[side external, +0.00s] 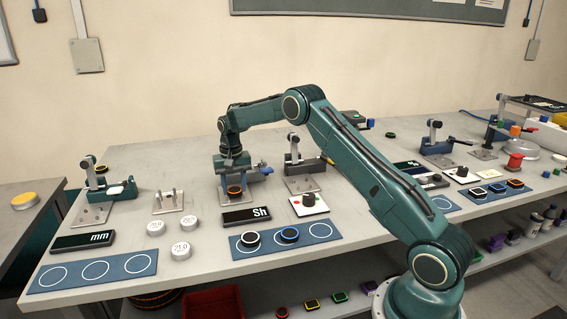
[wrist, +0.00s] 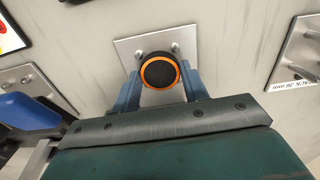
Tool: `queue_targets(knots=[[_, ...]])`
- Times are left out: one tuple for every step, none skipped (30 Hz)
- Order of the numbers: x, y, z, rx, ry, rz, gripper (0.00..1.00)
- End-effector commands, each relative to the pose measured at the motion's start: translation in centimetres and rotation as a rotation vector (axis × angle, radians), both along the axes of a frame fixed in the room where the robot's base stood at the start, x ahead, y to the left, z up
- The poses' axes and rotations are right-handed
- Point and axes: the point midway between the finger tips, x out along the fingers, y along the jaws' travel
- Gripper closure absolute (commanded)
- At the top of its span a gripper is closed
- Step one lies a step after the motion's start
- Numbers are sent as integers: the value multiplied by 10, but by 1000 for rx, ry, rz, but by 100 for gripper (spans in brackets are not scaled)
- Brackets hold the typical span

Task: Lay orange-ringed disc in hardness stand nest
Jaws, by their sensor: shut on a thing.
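The orange-ringed black disc (wrist: 159,71) is between the two blue fingers of my gripper (wrist: 161,86) in the wrist view. My gripper is shut on it. In the side view the disc (side external: 234,191) shows below my gripper (side external: 233,181), over the front of the hardness stand's metal base plate (side external: 229,197). The plate (wrist: 130,48) lies behind the disc in the wrist view. The nest is not distinguishable, and I cannot tell whether the disc touches anything below. My gripper hides much of the stand. The "Sh" display (side external: 247,216) lies in front.
A blue mat (side external: 318,231) in front holds a black disc (side external: 250,238) and a blue-ringed disc (side external: 290,234). A stand (side external: 97,178) at left carries an orange-topped piece. Another clamp stand (side external: 292,158) is close on the right. White round weights (side external: 181,252) lie front left.

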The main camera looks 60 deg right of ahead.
Motion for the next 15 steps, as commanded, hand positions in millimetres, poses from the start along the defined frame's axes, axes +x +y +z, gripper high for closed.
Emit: queue_targets(knots=[[0,0,-2,-1,-1,0,79],[0,0,-3,0,-1,0,79],[0,0,-3,-1,-2,0,79],[0,0,-3,-1,-2,0,79],[0,0,-3,-1,-2,0,79],[0,0,-3,-1,-2,0,79],[0,0,-3,-1,-2,0,79],[0,0,-3,-1,-2,0,79],[0,0,-3,-1,-2,0,79],[0,0,-3,-1,-2,0,79],[0,0,-3,-1,-2,0,79],[0,0,-4,0,-1,0,79],[0,0,-5,0,-1,0,79],[0,0,-5,0,-1,0,79],[0,0,-6,-1,-2,0,54]])
